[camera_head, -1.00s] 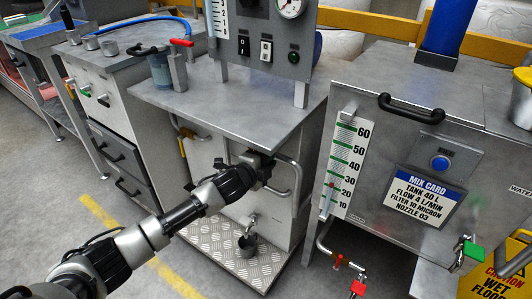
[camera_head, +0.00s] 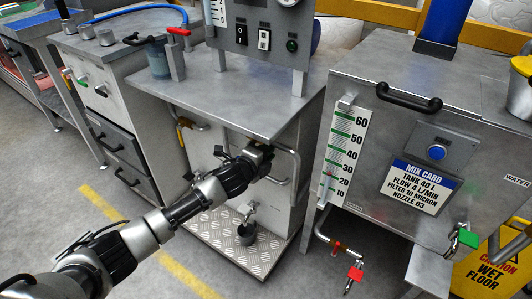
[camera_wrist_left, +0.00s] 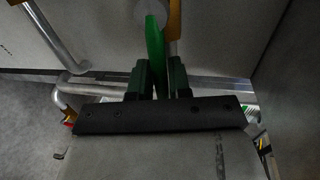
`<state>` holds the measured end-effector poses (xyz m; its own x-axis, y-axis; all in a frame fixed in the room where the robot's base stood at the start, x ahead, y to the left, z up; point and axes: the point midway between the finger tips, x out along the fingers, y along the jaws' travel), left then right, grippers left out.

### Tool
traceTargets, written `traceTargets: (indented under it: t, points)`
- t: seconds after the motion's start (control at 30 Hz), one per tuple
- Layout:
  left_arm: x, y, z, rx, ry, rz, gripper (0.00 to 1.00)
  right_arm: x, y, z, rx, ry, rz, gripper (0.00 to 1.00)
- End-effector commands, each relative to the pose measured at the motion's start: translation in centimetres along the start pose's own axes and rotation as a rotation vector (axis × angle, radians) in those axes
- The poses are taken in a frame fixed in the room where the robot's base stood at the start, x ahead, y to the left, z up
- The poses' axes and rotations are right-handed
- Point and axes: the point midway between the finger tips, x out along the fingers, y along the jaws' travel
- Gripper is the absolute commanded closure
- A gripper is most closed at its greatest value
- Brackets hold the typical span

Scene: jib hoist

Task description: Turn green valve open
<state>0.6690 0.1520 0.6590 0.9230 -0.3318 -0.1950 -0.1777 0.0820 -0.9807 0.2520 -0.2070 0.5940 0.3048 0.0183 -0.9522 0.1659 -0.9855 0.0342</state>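In the left wrist view a green valve lever (camera_wrist_left: 154,42) hangs from a round grey hub and runs down between the two dark fingers of my left gripper (camera_wrist_left: 160,82). The fingers are close together on either side of the lever and look shut on it. In the head view my left gripper (camera_head: 262,155) is under the grey tabletop, at the cabinet front beside a bent pipe; the lever there is hidden behind it. Another green-handled valve (camera_head: 468,238) is on the tank at the right. My right gripper is not in view.
The grey tabletop (camera_head: 235,95) overhangs my left gripper. A bent pipe (camera_head: 292,165) is close on its right. A red-handled valve (camera_head: 355,272) is under the tank (camera_head: 395,130).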

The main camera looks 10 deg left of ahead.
Motion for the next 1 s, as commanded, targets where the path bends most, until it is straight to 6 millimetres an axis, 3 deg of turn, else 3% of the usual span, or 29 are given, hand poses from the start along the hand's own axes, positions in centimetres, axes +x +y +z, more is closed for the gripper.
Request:
traceTargets:
  t: [0.03, 0.13, 0.53, 0.67, 0.8, 1.0]
  points:
    - [0.0, 0.3, 0.0, 0.001, 0.0, 0.005, 0.75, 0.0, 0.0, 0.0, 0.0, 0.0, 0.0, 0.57]
    - [0.0, 0.2, 0.0, 0.0, 0.0, 0.004, 0.59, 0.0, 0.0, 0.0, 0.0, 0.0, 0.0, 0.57]
    - [-0.9, 0.1, 0.1, -0.001, -0.001, 0.003, 0.59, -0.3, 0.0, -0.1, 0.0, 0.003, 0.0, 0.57]
    - [-3.1, 0.0, 0.0, 0.001, 0.001, 0.003, 0.59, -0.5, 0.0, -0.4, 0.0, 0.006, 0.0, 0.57]
    - [-6.1, 0.0, 0.0, -0.001, 0.001, 0.004, 0.59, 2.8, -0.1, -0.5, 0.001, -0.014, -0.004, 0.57]
    - [-9.4, 0.1, 0.0, -0.001, 0.0, 0.004, 0.59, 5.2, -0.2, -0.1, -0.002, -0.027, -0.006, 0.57]
